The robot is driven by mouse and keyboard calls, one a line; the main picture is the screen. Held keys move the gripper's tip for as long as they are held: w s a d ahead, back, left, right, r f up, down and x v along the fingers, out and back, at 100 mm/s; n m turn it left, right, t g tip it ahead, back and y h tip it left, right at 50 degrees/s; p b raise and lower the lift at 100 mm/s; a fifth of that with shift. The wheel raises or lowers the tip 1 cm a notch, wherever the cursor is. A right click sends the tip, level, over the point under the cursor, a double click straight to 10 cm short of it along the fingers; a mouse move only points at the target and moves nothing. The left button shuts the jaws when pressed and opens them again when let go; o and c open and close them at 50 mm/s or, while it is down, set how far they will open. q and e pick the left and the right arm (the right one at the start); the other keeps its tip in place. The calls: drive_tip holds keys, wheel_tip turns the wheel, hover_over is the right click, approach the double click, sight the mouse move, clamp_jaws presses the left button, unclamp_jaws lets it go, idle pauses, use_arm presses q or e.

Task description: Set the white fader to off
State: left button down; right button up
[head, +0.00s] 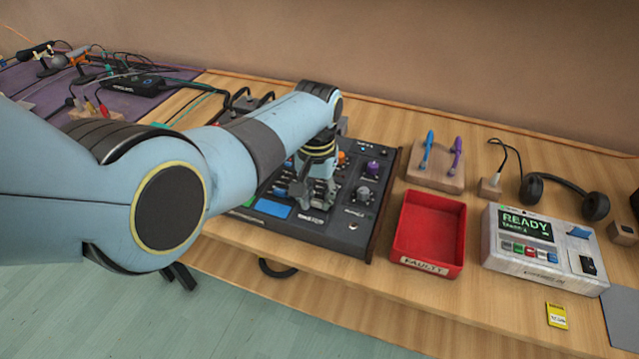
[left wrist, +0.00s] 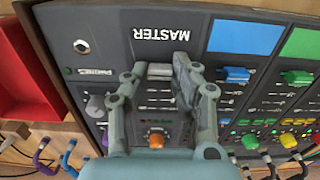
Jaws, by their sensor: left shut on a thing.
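The white fader (left wrist: 160,71) sits between my left gripper's fingertips in the left wrist view, close to the upside-down MASTER label. My left gripper (left wrist: 158,72) is shut on it, one finger on each side. In the head view my left gripper (head: 314,200) reaches down onto the dark mixer (head: 350,228), and the fader there is mostly hidden by the fingers. A blue fader (left wrist: 235,75) and a green fader (left wrist: 297,78) stand beside it at about the same height along their tracks. My right gripper is not in view.
An orange knob (left wrist: 156,139) lies between my fingers' bases in the left wrist view. A red tray (head: 429,229) marked FAULTY stands right of the mixer. A tester box (head: 540,255) reads READY. A wooden block (head: 436,177) holds blue and purple pieces. Headphones (head: 563,194) lie behind the box.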

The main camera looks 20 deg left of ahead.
sight(316, 203)
use_arm(q)
drive_tip(key=shift+s+f, duration=0.15)
drive_tip(key=shift+s, duration=0.05)
drive_tip(key=c, duration=1.4)
unclamp_jaws()
drive_tip(key=o, duration=0.3)
drive_tip(key=shift+r, duration=0.45)
wheel_tip(316, 203, up, 11)
drive_tip(key=shift+r, duration=0.15)
drive_tip(key=shift+s, duration=0.1)
